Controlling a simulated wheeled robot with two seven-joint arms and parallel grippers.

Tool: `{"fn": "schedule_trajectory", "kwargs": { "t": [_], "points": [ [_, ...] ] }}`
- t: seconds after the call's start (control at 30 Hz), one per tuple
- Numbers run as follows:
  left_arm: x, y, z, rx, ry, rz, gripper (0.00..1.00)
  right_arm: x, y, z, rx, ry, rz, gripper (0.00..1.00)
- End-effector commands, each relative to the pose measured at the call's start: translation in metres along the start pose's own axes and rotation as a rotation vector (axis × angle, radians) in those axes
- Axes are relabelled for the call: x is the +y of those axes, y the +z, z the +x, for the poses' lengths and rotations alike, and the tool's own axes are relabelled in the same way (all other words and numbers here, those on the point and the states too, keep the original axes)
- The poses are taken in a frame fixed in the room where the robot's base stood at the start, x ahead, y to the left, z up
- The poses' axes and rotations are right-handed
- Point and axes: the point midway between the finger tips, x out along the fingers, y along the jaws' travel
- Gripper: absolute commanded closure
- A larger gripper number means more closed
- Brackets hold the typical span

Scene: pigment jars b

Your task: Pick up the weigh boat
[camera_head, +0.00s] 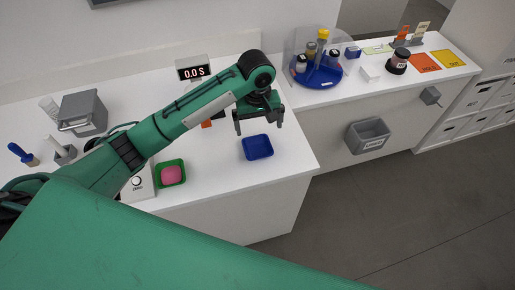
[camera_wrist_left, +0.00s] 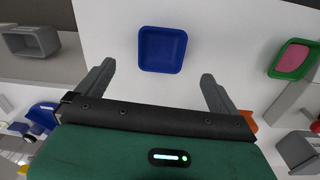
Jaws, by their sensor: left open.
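A blue square open dish (camera_head: 257,147), which looks like the weigh boat, sits on the white counter near its front right edge. It also shows in the left wrist view (camera_wrist_left: 162,49), upright and empty, just beyond the fingertips and between their lines. My left gripper (camera_head: 259,126) is open and empty, pointing down above and just behind the dish, apart from it. Its two fingers show spread in the left wrist view (camera_wrist_left: 157,76). A green square dish (camera_head: 184,172) with a pink content (camera_head: 171,175) stands to the left. My right gripper is not in view.
A display reading 0.0 (camera_head: 194,71) stands behind my left arm. A grey lidded box (camera_head: 83,112) is at the left. A blue round carousel with jars (camera_head: 319,77) stands on the far counter. A grey bin (camera_head: 367,136) hangs below it. The counter around the blue dish is clear.

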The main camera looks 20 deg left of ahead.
Motion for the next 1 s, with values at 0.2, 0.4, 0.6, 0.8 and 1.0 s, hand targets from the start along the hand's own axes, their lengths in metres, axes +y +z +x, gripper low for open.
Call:
{"fn": "schedule_trajectory", "kwargs": {
  "t": [0.2, 0.4, 0.6, 0.8, 1.0],
  "points": [
    [-0.003, -0.017, -0.013, 0.004, -0.038, -0.077, 0.02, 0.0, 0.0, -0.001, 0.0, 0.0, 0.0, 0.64],
    [-0.005, -0.017, 0.018, 0.001, -0.042, -0.082, 0.02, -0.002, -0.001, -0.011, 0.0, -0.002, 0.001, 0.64],
    [-0.006, -0.017, 0.054, 0.003, -0.04, -0.082, 0.02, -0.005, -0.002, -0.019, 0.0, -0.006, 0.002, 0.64],
    [-0.006, -0.017, 0.07, 0.004, -0.039, -0.079, 0.02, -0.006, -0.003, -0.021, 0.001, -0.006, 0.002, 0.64],
    [-0.005, -0.017, 0.09, 0.003, -0.04, -0.08, 0.02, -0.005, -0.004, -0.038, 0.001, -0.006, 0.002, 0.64]
  ]
}}
